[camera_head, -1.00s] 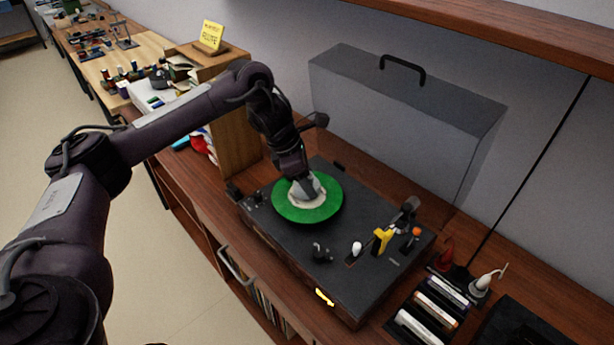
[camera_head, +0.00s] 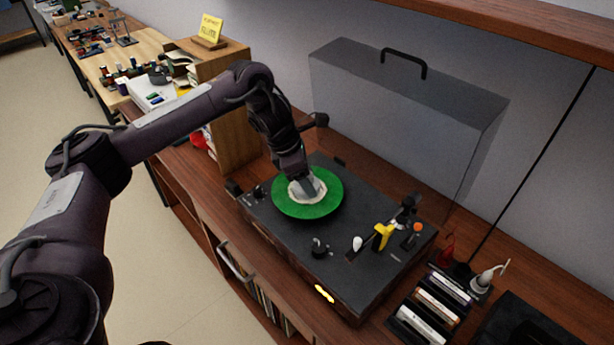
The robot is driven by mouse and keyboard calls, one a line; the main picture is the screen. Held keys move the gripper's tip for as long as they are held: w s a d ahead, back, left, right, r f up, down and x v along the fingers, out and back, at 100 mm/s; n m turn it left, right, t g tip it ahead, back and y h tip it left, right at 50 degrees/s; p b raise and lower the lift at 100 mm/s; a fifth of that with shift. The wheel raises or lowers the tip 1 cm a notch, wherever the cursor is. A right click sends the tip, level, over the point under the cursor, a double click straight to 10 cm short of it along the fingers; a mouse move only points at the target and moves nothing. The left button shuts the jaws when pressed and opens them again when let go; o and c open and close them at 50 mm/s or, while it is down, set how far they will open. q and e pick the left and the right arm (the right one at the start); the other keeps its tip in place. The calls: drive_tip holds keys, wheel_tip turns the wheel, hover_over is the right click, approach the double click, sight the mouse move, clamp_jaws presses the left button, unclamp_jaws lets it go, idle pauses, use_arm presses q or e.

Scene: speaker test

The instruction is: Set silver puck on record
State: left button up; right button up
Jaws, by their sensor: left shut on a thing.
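The green record (camera_head: 321,207) with a pale centre lies flat on the black turntable (camera_head: 350,278). My left gripper (camera_head: 304,189) points down over the record's centre and is shut on the silver puck. The puck is mostly hidden by the gripper at the pale label, and I cannot tell whether it touches the record. My right gripper is not in view.
The tonearm with a yellow part (camera_head: 383,235) is on the turntable's right side. A grey see-through case (camera_head: 400,110) with a black handle stands behind. A rack of cartridges (camera_head: 433,302) is at lower right. A wooden box (camera_head: 236,140) stands left of the turntable.

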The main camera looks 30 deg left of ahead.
use_arm(q)
drive_tip(key=o, duration=1.2)
drive_tip(key=shift+o, duration=0.4)
drive_tip(key=o, duration=0.3)
drive_tip(key=shift+r+p, duration=1.75)
drive_tip(key=shift+r, duration=0.8)
